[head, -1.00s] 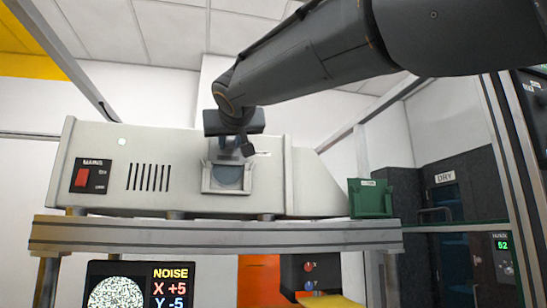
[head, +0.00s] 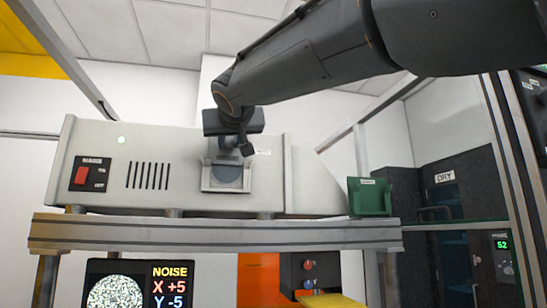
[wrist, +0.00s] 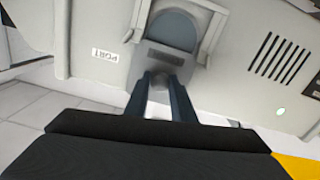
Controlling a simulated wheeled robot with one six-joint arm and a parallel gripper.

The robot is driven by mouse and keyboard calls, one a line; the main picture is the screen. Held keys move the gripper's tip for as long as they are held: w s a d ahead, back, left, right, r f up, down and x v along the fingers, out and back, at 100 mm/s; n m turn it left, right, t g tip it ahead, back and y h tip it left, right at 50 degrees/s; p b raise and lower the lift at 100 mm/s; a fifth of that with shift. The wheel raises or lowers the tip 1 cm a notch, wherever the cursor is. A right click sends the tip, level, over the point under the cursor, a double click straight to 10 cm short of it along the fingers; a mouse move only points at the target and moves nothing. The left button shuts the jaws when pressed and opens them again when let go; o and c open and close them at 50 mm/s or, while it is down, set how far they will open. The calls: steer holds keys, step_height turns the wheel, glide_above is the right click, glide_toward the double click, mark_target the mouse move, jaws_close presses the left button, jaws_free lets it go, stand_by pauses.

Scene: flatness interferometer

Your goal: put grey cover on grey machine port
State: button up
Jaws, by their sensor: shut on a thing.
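The grey machine (head: 185,150) is a long light-grey housing on a shelf. Its port (head: 227,178) is a blue-grey round window in a raised U-shaped frame, also seen in the wrist view (wrist: 176,27). My gripper (head: 229,147) is above the port, with its fingers pointing down. In the wrist view its two dark fingers (wrist: 161,84) are shut on the tab of the grey cover (wrist: 168,59). The cover is at the frame's open upper end, between the side rails. Part of the window shows below it. I cannot tell how deep it sits in the rails.
A red power switch (head: 81,175) and vent slots (head: 148,176) are left of the port. A green box (head: 369,197) stands at the shelf's right end. The shelf beam (head: 200,233) runs below the machine. A PORT label (wrist: 103,53) is beside the frame.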

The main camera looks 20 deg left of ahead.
steer(key=shift+f+b, duration=3.25)
steer(key=shift+b, duration=0.9)
stand_by(2.7)
steer(key=o, duration=1)
steer(key=shift+o, duration=0.2)
steer(key=b+v, duration=0.2)
steer(key=v, duration=0.5)
steer(key=shift+s+d+b, duration=0.3)
steer(key=shift+b, duration=0.05)
